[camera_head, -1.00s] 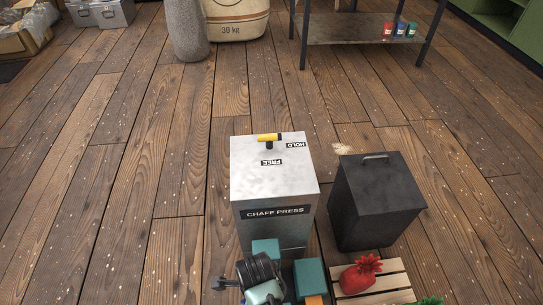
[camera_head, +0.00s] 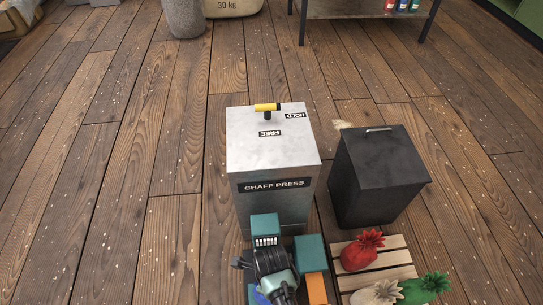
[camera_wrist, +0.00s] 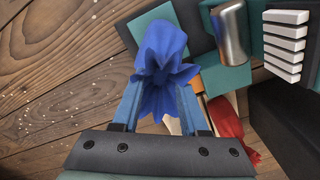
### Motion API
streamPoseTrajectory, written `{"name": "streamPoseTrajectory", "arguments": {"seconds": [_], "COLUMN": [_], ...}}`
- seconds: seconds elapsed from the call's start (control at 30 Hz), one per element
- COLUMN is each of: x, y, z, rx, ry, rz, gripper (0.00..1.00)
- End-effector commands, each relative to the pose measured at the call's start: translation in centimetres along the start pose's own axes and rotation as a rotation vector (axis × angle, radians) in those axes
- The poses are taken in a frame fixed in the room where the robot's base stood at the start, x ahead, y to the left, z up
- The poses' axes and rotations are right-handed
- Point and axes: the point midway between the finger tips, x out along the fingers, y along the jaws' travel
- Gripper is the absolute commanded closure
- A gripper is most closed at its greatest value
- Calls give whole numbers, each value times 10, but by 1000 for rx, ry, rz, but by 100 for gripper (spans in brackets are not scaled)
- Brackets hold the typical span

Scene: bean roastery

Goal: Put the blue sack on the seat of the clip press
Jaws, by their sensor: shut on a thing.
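The blue sack (camera_wrist: 160,55) is pinched by its gathered neck between the two blue fingers of my gripper (camera_wrist: 160,95) in the wrist view. A teal machine, apparently the clip press (camera_wrist: 212,78), is just right of the sack, with a metal cylinder (camera_wrist: 230,32) and white ribs (camera_wrist: 285,42). Whether the sack touches it I cannot tell. In the head view its teal blocks (camera_head: 311,252) stand in front of the chaff press, partly behind my arm. Which surface is its seat is unclear.
The chaff press (camera_head: 270,145) has a yellow handle (camera_head: 267,107) on top. A dark lidded bin (camera_head: 380,175) stands to its right. A slatted pallet (camera_head: 397,243) bears red (camera_head: 362,252), white (camera_head: 377,293) and green (camera_head: 425,288) sacks. Floor to the left is clear.

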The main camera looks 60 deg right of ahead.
Motion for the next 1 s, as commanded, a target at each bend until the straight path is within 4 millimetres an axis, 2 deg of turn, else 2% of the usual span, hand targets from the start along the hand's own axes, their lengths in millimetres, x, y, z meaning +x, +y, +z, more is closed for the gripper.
{"name": "streamPoseTrajectory", "arguments": {"seconds": [0.03, 0.17, 0.57, 0.6, 0.7, 0.77, 1.0], "x": [10, 24, 26, 28, 27, 27, 27], "y": [-2, -2, -2, 0, 0, 0, 0], "z": [1, 1, 1, 0, 0, 0, 0], "rx": [0, 0, -1, -1, -1, -1, -1], "ry": [-2, -3, -3, 0, 0, 0, 0], "rz": [-3, -3, -4, 0, 0, 0, 0], "gripper": [100, 100, 100, 55, 37, 27, 27]}}
